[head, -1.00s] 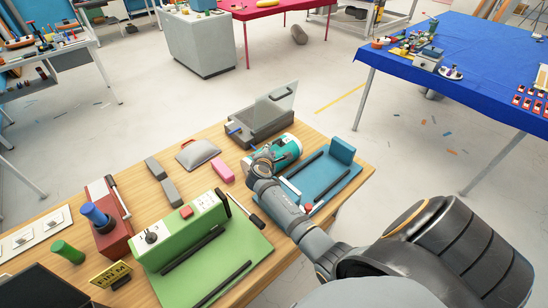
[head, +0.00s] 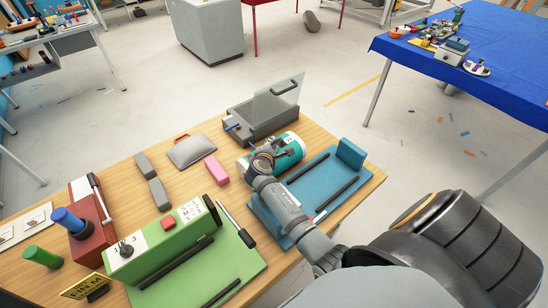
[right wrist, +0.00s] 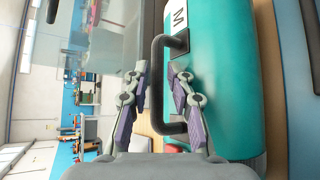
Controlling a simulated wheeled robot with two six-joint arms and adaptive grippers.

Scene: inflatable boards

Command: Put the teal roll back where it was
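The teal roll (head: 290,148) lies on the wooden table, between the grey box with a clear lid and the blue board. It has a white label with a letter M and a dark handle (right wrist: 158,85). My right gripper (head: 262,160) is at the roll's near-left side in the head view. In the right wrist view my right gripper's fingers (right wrist: 159,78) stand on either side of the handle, with gaps visible, so it looks open. The roll (right wrist: 222,70) fills the right of that view. My left gripper is not in view.
The blue board (head: 322,185) with black rails lies under my right forearm. A grey box (head: 262,125) with a raised clear lid stands behind the roll. A pink block (head: 217,170) and a green machine (head: 165,240) are to the left. A blue table (head: 470,80) stands apart at the right.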

